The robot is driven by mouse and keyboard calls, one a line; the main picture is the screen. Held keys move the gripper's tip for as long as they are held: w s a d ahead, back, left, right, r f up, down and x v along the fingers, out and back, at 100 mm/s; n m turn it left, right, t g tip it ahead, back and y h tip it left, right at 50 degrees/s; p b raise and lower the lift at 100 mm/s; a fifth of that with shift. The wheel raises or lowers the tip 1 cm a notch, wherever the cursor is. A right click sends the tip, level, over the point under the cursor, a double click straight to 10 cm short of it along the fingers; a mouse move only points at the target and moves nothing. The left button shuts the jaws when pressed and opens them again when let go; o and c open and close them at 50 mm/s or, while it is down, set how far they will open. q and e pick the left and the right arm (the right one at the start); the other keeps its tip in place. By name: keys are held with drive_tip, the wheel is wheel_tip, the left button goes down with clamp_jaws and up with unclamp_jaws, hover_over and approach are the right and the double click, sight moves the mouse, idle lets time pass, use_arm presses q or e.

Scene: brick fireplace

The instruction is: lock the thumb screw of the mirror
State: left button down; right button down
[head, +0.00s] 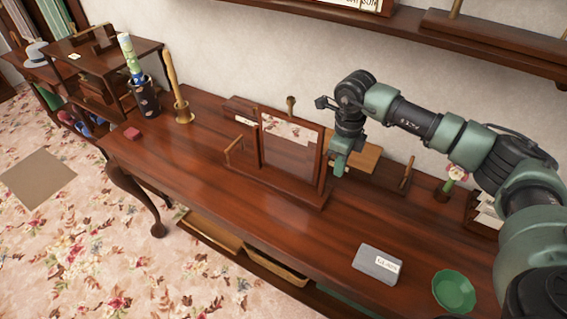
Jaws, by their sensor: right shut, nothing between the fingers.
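The mirror (286,155) stands upright in a dark wooden frame on the long wooden table, on a low wooden base (262,184). A small round brown knob shows just above the top of its frame. My right gripper (339,172) points down beside the right edge of the mirror frame. It is shut and empty. I cannot tell whether it touches the frame. I cannot make out the thumb screw; the gripper covers part of the frame's right side. My left gripper is not in view.
A tan board (358,158) lies behind my right gripper. A grey box (377,263) and a green dish (454,290) are at the front right. The front middle of the table is clear.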

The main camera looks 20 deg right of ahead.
drive_tip(key=shift+w+d+b, duration=0.75)
drive_tip(key=shift+w+d, duration=0.45)
drive_tip(key=shift+d, duration=0.1)
drive_tip(key=shift+r, duration=0.2)
drive_tip(key=shift+s+a+r+p, duration=0.15)
drive_tip(key=shift+r+p, duration=0.4)
drive_tip(key=shift+r, duration=0.1)
drive_tip(key=shift+s+a+r+p, duration=0.15)
drive_tip(key=shift+r+p, duration=0.35)
drive_tip(key=shift+r, duration=0.1)
drive_tip(key=shift+w+d+f, duration=0.1)
